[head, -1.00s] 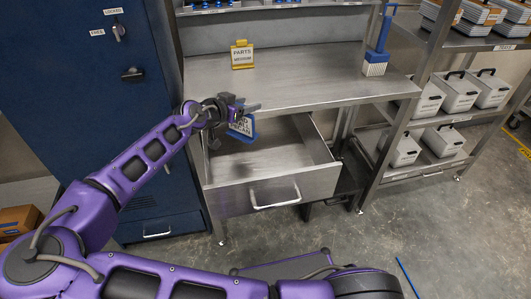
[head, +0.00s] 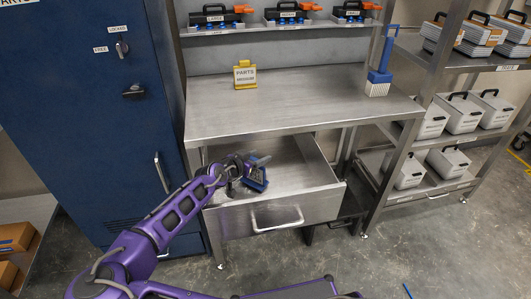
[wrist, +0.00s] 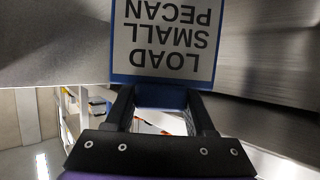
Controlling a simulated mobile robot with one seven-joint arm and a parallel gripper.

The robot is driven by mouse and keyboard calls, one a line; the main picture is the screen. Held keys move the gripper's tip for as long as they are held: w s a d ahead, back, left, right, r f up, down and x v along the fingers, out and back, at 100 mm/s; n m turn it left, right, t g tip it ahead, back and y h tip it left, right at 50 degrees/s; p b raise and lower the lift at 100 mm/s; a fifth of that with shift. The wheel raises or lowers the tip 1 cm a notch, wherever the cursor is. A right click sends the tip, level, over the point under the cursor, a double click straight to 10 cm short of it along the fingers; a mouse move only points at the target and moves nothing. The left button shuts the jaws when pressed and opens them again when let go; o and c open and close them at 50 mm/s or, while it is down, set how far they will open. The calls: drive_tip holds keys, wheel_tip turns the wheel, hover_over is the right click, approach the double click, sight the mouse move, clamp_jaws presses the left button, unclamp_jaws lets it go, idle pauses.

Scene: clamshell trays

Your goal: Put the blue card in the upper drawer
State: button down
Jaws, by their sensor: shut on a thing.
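The blue card (head: 257,182) has a blue border and a white face. Its text, LOAD SMALL PECAN, appears upside down in the wrist view (wrist: 165,40). My gripper (head: 245,168) is shut on the card's blue edge; its fingers (wrist: 160,97) show in the wrist view. The drawer (head: 325,199) under the steel bench top is pulled open, with a bar handle on its front. The card and gripper are over the left part of the drawer opening, in front of the bench edge. I cannot tell how far above the drawer floor the card is.
The steel bench top (head: 310,100) overhangs the back of the drawer. A blue cabinet (head: 85,110) stands close on the left. A rack with white boxes (head: 464,114) stands right.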

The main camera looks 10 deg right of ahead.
drive_tip(key=x, duration=0.4)
drive_tip(key=shift+w+d+r, duration=0.25)
drive_tip(key=shift+w, duration=0.05)
drive_tip(key=shift+f, duration=0.2)
drive_tip(key=shift+c, duration=1.3)
unclamp_jaws()
drive_tip(key=shift+r, duration=0.15)
